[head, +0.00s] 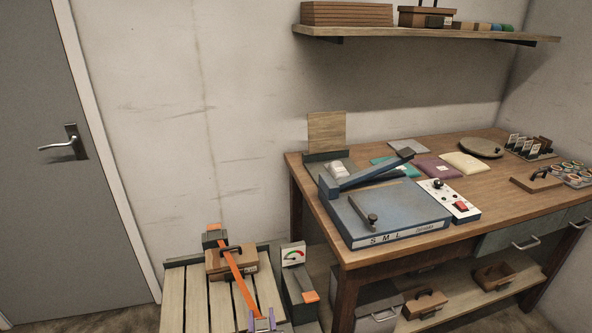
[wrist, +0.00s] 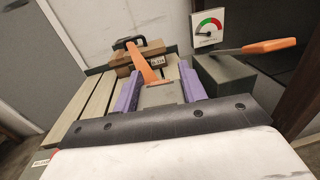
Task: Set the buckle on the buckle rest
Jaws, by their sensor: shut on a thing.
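My gripper shows as purple fingers at the bottom edge of the head view (head: 262,323) and in the middle of the wrist view (wrist: 160,84). It is shut on a flat pale grey piece (wrist: 160,96), which I take to be the buckle; its outline is partly hidden between the fingers. An orange strap (head: 240,278) runs from the fingers back over a brown box with a black handle (head: 219,264); the strap also shows in the wrist view (wrist: 146,66). I cannot clearly pick out the buckle rest.
The box stands on a slatted bench (head: 196,300). Right of it is a dark block (head: 298,285) with a green-and-red dial (head: 293,254) and an orange lever (wrist: 268,46). A wooden worktable (head: 480,206) with a blue machine (head: 388,212) stands further right.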

